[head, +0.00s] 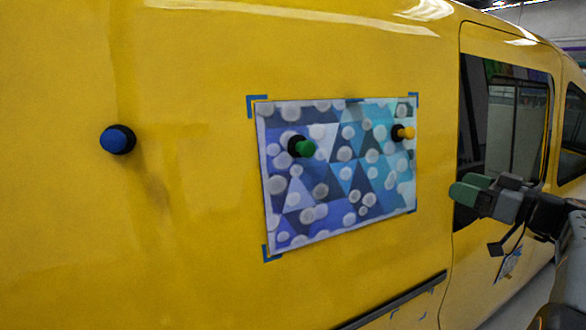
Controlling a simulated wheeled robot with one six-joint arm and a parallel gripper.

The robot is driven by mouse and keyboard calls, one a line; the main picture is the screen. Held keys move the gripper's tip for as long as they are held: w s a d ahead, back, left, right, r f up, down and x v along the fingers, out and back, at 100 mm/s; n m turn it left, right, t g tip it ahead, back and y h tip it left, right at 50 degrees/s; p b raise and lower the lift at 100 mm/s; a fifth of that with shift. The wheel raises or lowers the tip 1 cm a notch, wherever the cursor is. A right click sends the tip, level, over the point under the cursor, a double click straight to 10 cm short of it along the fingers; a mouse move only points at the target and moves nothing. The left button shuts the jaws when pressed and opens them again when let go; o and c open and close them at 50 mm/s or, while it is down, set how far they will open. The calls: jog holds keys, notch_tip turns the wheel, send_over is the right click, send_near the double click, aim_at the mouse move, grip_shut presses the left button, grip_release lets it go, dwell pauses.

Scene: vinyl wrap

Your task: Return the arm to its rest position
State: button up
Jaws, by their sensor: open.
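My gripper (470,190) is at the right of the head view, in front of the yellow van's front door. It has green fingertips and is open, with nothing seen between its fingers. My dark arm reaches in from the right edge. A patterned blue and purple vinyl sheet (335,205) lies against the van's side, left of my gripper and apart from it. A green-knobbed magnet (304,148) sits on its upper left part and a yellow-knobbed magnet (404,132) on its upper right part.
A blue-knobbed magnet (116,139) sits on the bare yellow van panel (190,60) at left. Blue corner marks (256,99) show around the sheet. A dark trim strip (395,298) runs below it. The door window (505,110) is behind my gripper.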

jog(key=s+a+f+m+g+h, duration=0.2)
jog(key=a+f+m+g+h, duration=0.15)
jog(key=f+m, duration=0.4)
jog(key=s+a+f+m+g+h, duration=0.3)
jog(key=a+f+m+g, duration=0.15)
jog(key=f, duration=0.65)
jog(key=s+a+f+n+g+h, duration=0.2)
jog(key=s+a+f+n+h, duration=0.2)
jog(key=s+a+f, duration=0.3)
jog(key=s+a, duration=0.3)
jog(key=a, duration=0.2)
jog(key=shift+a+n, duration=0.35)
jog(key=shift+n, duration=0.05)
jog(key=shift+s+h, duration=0.1)
jog(key=shift+h, duration=0.15)
